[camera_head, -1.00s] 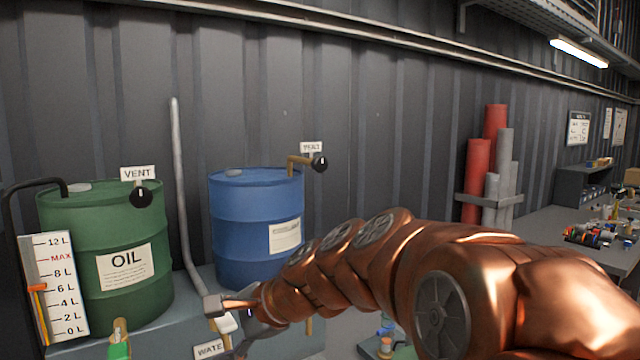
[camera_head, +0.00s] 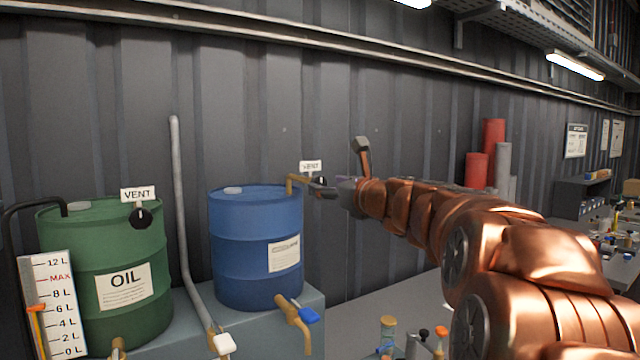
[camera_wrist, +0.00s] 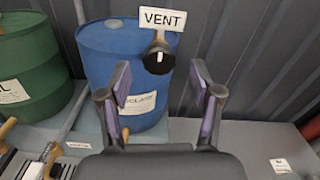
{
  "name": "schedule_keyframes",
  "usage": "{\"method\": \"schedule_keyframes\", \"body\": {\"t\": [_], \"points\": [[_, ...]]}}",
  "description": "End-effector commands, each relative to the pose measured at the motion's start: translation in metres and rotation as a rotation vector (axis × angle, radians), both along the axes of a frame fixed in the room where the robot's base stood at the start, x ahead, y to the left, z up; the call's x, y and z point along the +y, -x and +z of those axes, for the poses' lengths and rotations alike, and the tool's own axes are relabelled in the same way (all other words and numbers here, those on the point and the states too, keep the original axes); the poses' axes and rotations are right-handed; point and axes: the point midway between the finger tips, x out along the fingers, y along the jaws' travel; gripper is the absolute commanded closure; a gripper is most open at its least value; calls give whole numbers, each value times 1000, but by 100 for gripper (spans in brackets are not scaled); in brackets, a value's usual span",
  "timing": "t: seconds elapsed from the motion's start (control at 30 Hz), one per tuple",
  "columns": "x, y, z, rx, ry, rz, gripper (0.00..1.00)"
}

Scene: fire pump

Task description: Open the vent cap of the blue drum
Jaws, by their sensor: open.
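The blue drum (camera_head: 256,230) stands upright on a grey ledge, left of my gripper. Its black vent cap (camera_wrist: 158,57) sits on a brass pipe at the drum's upper right, under a white VENT sign (camera_wrist: 162,19). In the wrist view the cap has a white mark pointing up and lies a little beyond and between my fingertips. My gripper (camera_wrist: 159,85) is open and empty, with one finger on each side of the cap. In the head view my gripper (camera_head: 345,170) is at the cap's height, and partly hides the cap (camera_head: 318,184).
The green OIL drum (camera_head: 118,270), with its own VENT sign and black cap (camera_head: 140,217), stands at the left. A grey pipe (camera_head: 180,200) rises between the drums. A blue-handled tap (camera_head: 307,315) is below the blue drum. The corrugated wall is behind.

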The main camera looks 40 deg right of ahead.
Motion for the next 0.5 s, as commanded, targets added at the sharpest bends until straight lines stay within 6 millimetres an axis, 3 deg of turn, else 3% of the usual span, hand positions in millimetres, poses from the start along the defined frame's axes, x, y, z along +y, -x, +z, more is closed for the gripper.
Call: {"method": "schedule_keyframes", "body": {"t": [0.2,0.5], "points": [[-2,-28,-1,4,2,1,36],[-1,-41,-1,4,2,2,36]]}}
